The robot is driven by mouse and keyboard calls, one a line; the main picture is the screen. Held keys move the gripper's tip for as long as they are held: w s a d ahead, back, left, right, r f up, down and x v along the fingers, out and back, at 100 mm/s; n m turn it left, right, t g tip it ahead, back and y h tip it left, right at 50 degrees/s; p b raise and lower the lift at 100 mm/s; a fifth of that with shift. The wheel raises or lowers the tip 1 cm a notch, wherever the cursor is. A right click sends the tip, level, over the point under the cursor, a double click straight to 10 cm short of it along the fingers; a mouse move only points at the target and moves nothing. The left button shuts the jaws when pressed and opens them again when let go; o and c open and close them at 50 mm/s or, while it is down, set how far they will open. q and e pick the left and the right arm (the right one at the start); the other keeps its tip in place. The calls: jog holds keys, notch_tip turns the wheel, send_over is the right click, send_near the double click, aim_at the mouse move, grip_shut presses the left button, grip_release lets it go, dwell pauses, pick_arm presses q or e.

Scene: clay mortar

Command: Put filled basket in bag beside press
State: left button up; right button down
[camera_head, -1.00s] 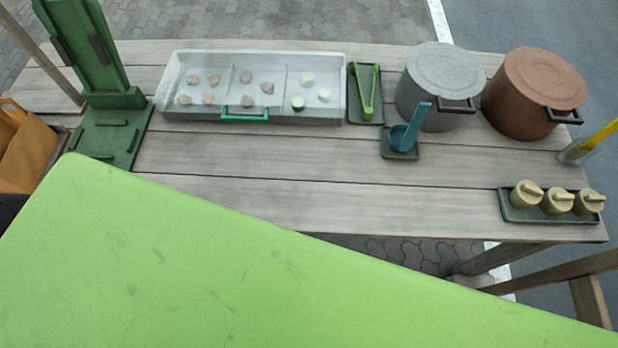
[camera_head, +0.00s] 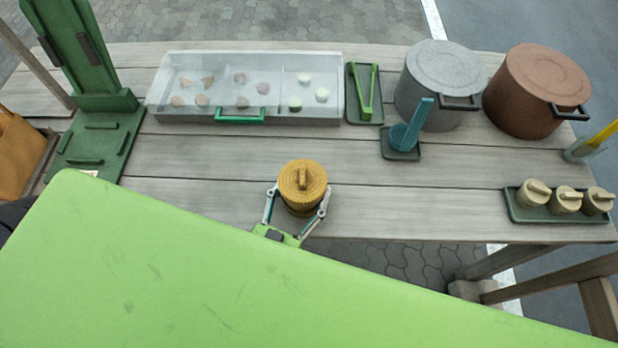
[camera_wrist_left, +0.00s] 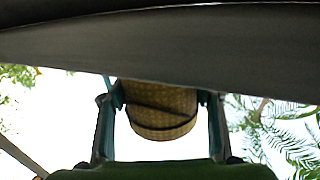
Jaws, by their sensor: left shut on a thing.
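My left gripper (camera_head: 299,195) is shut on a round, yellow-brown woven basket (camera_head: 302,176) with a lid and a bar handle on top. Its two fingers grip the basket's sides, and the basket looks upright near the front edge of the table. In the left wrist view the basket (camera_wrist_left: 160,110) sits between the fingers; its contents are hidden. The green press (camera_head: 88,60) stands at the far left of the table. An orange-brown bag (camera_head: 18,155) is beside it at the left picture edge, partly cut off. My right gripper is not in view.
A covered tray (camera_head: 335,75) with several small pieces, tongs (camera_head: 368,90), a blue ladle (camera_head: 410,130), a grey pot (camera_head: 430,90) and a brown pot (camera_head: 530,95) line the back. Several lidded jars (camera_head: 565,200) stand at right. The middle planks are clear.

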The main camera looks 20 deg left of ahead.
pick_arm(q)
jog(key=w, duration=0.1)
jog(key=w+b, duration=0.1)
jog(key=w, duration=0.1)
jog(key=shift+w+d+r, duration=0.1)
jog(key=shift+w+d, duration=0.05)
jog(key=shift+w, duration=0.1)
jog(key=shift+w+f+b, duration=0.1)
jog(key=shift+f+b, duration=0.3)
jog(key=shift+b, duration=0.1)
jog(key=shift+r, duration=0.1)
jog(key=o, duration=1.3)
